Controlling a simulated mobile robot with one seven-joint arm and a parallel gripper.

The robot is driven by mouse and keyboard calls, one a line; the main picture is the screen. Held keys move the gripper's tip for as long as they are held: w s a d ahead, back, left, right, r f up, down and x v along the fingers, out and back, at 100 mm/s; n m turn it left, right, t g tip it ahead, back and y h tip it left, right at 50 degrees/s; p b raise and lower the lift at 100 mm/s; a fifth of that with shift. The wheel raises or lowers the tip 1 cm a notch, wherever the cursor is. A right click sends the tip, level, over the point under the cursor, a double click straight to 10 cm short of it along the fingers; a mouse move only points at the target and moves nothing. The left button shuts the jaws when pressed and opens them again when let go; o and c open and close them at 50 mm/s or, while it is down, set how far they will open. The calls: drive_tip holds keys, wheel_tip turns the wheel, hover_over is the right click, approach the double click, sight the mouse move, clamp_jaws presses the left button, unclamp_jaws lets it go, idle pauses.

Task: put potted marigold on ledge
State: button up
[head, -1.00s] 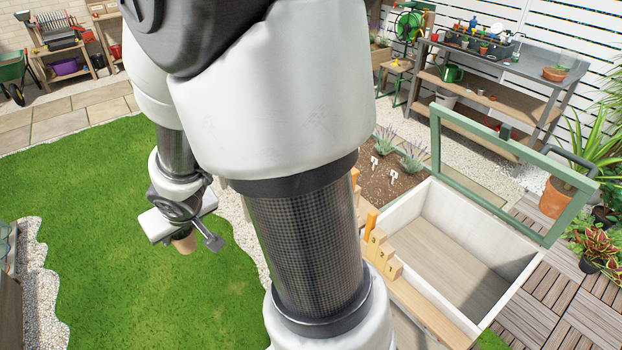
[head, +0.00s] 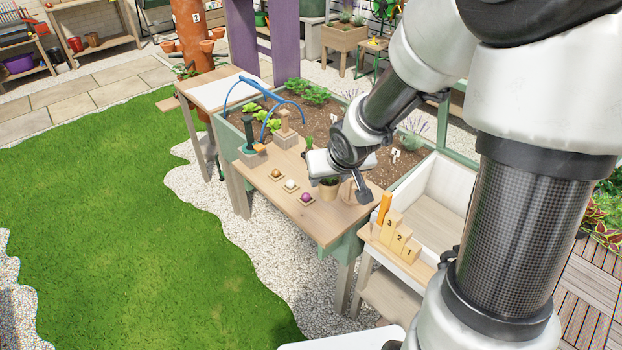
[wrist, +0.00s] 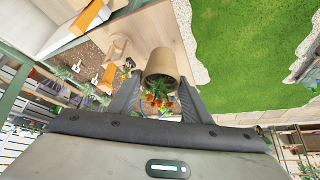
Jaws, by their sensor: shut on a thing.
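The potted marigold, a tan pot with orange flowers and green leaves, shows in the wrist view (wrist: 162,64) between the two fingers of my gripper (wrist: 157,100). In the head view the pot (head: 328,190) hangs under my gripper (head: 336,178), which is shut on it. The flowers are mostly hidden by the gripper there. The ledge (head: 262,182) is the wooden board along the front of the raised bed. The pot appears over its right part. I cannot tell whether the pot touches the board.
Small square holders with a golden, a white (head: 291,186) and a purple ball (head: 306,197) sit on the ledge left of the pot. A wooden item (head: 349,192) stands right of it. A stepped numbered block (head: 398,236) is further right.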

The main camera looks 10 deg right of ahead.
drive_tip(key=shift+n+y, duration=0.4)
drive_tip(key=shift+n, duration=0.3)
drive_tip(key=s+b+x, duration=0.1)
drive_tip(key=b+x, duration=0.3)
drive_tip(key=x, duration=0.3)
drive_tip(key=s+d+f+b+x, duration=0.1)
drive_tip(key=b+x, duration=0.4)
drive_tip(key=x, duration=0.2)
drive_tip(key=d+f+b+x, duration=0.1)
drive_tip(key=b+x, duration=0.4)
drive_tip(key=x, duration=0.3)
drive_tip(key=shift+s+d, duration=0.25)
drive_tip(key=shift+s, duration=0.2)
drive_tip(key=shift+f+b, duration=0.3)
drive_tip(key=o, duration=1.1)
drive_tip(key=shift+r, duration=0.1)
